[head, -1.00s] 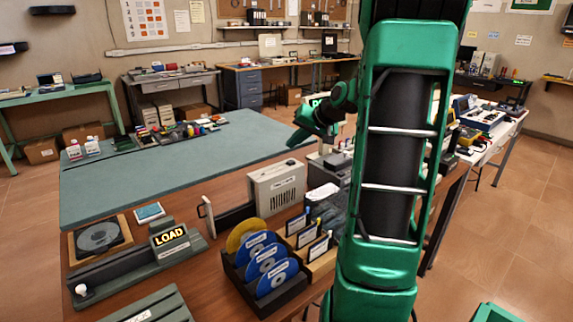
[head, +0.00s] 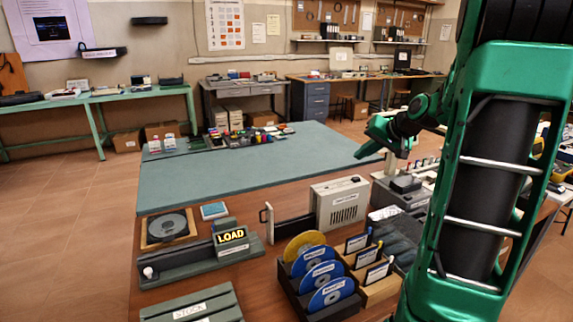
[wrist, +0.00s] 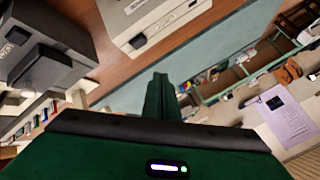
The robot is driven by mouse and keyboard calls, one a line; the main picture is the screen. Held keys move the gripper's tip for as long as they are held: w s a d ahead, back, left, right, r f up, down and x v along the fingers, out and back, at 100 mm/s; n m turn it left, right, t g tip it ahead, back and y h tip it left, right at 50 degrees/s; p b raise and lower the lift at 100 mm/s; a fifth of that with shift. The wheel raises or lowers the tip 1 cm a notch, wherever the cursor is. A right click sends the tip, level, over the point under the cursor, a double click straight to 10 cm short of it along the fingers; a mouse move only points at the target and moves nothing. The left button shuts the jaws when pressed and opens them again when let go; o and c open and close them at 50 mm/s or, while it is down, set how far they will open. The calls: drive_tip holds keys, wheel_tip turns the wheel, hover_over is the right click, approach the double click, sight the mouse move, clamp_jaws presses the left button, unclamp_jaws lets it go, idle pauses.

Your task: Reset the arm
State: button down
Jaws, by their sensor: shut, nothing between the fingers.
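My green arm stands at the right of the head view, raised over the right end of the wooden table (head: 270,262). My gripper (head: 364,153) is at the end of it, pointing left and slightly down, above the table near the beige box. In the wrist view the green fingers (wrist: 160,88) are together with nothing between them. The gripper is clear of the things on the table and touches none of them in view.
A beige box (head: 341,203), a rack of blue and yellow discs (head: 318,270), a LOAD block (head: 230,240) and a disc tray (head: 169,228) stand on the table. A green mat (head: 250,170) lies behind, mostly bare. Side benches line the back wall.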

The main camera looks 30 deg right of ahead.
drive_tip(key=shift+a, duration=0.1)
drive_tip(key=s+a+f+g, duration=0.2)
drive_tip(key=s+a, duration=0.4)
drive_tip(key=s, duration=0.4)
drive_tip(key=s+a+f+n+g, duration=0.1)
drive_tip(key=s+a+f+g, duration=0.2)
drive_tip(key=s+a, duration=0.4)
drive_tip(key=s+a+f+n+g, duration=0.1)
drive_tip(key=s+a+f+g, duration=0.2)
drive_tip(key=s, duration=1.1)
drive_tip(key=a+g, duration=0.1)
drive_tip(key=a, duration=0.2)
drive_tip(key=shift+s+a, duration=0.15)
drive_tip(key=shift+s, duration=0.2)
drive_tip(key=shift+f, duration=0.1)
drive_tip(key=shift+w+f, duration=0.25)
drive_tip(key=shift+w, duration=0.4)
